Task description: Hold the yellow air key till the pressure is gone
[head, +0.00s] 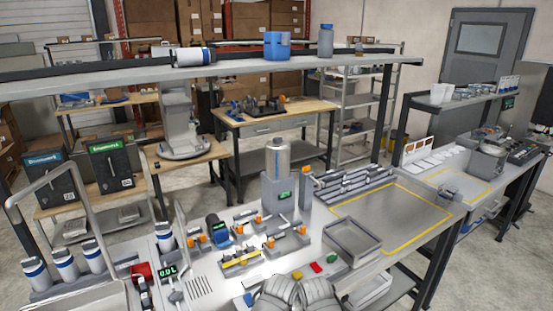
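A small yellow key (298,275) shows on the steel bench top, just behind two grey ribbed rounded shapes at the bottom edge. A red key (316,267) and a green key (333,260) lie to its right in a slanting row. I cannot tell whether the yellow key is pressed. A grey cylinder (277,160) stands upright on a grey housing with a small green display (285,195), too small to read. Another green-digit display (168,271) stands at the left. Neither of my grippers can be made out in this view.
Several orange-capped dispensers (240,222) and a yellow rack (240,258) stand left of the keys. A grey tray (352,242) lies to the right, before a clear yellow-outlined area (385,215). A shelf (230,66) spans above. White bottles (66,264) stand at far left.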

